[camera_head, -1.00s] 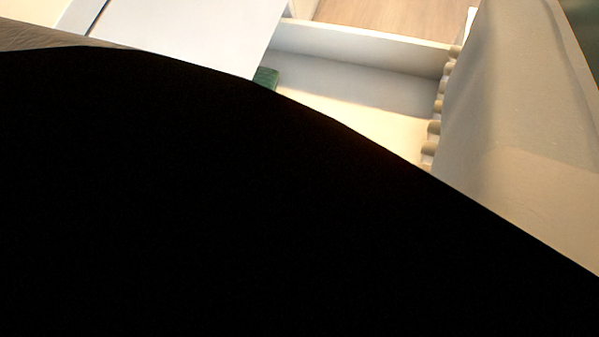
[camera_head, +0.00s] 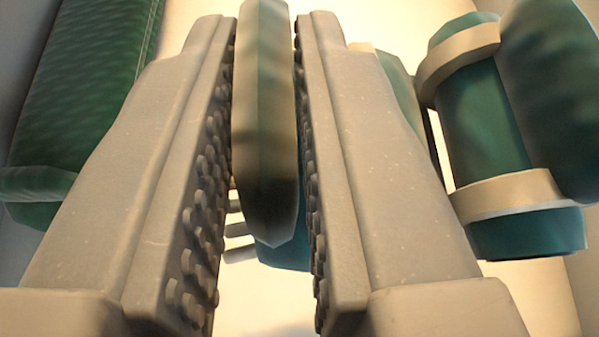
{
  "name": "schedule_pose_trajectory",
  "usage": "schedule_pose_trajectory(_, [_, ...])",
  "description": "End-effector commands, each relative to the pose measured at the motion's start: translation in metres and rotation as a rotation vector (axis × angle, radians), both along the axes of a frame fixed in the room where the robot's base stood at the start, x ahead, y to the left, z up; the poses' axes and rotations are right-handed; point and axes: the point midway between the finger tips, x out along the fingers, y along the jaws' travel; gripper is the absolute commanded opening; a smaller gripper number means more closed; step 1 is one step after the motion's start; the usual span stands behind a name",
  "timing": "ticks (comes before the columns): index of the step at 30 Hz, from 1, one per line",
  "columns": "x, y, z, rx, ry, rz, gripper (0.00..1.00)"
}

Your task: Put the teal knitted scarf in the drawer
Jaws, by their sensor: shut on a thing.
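My gripper (camera_head: 268,40) fills the middle of the view, its two grey studded fingers pointing up the picture. A green-teal part of the scarf (camera_head: 265,130) stands between the fingers, and they are shut on it. A green part with a knitted texture (camera_head: 85,80) lies left of the fingers. A teal roll with cream bands (camera_head: 485,125) shows at the right. How these parts join behind the fingers is hidden. The pale surface below looks like the inside of the drawer (camera_head: 530,285); whether the scarf touches it I cannot tell.
Pale upright surfaces, which look like drawer sides, show at the far left (camera_head: 22,45) and in the lower right corner. The drawer's rim and front are out of view.

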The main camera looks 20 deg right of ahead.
Motion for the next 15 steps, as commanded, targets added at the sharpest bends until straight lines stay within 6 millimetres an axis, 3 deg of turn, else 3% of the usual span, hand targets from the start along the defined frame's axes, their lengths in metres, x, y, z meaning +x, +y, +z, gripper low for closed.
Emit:
schedule_pose_trajectory(6, [-0.001,0.000,-0.041,-0.003,0.005,0.002,0.00])
schedule_pose_trajectory(15, [0.000,0.000,-0.069,-0.001,0.002,0.002,0.00])
